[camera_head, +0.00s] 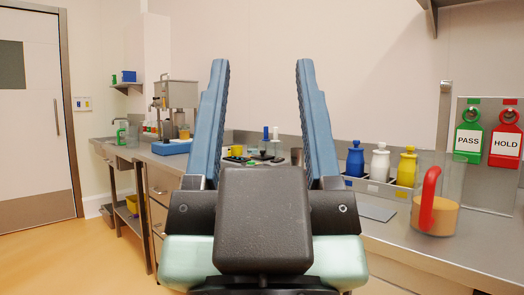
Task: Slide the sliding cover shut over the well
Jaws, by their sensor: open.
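My gripper (262,64) fills the middle of the picture, its two blue ribbed fingers upright and wide apart. Nothing is between the fingertips; only the pale wall shows there. A steel machine with a box-shaped top (180,93), perhaps the powder hopper, stands on the far left part of the counter, beyond my gripper and to its left. I cannot make out a sliding cover or a well on it at this distance. A flat grey plate (377,210) lies on the counter to the right of my gripper; I cannot tell what it is.
A clear jug of tan powder with a red handle (430,198) stands at right on the steel counter (450,250). Blue (355,160), white (380,163) and yellow (407,167) bottles stand behind. Green PASS (468,141) and red HOLD (506,142) tags hang at right. Open floor (75,260) lies left.

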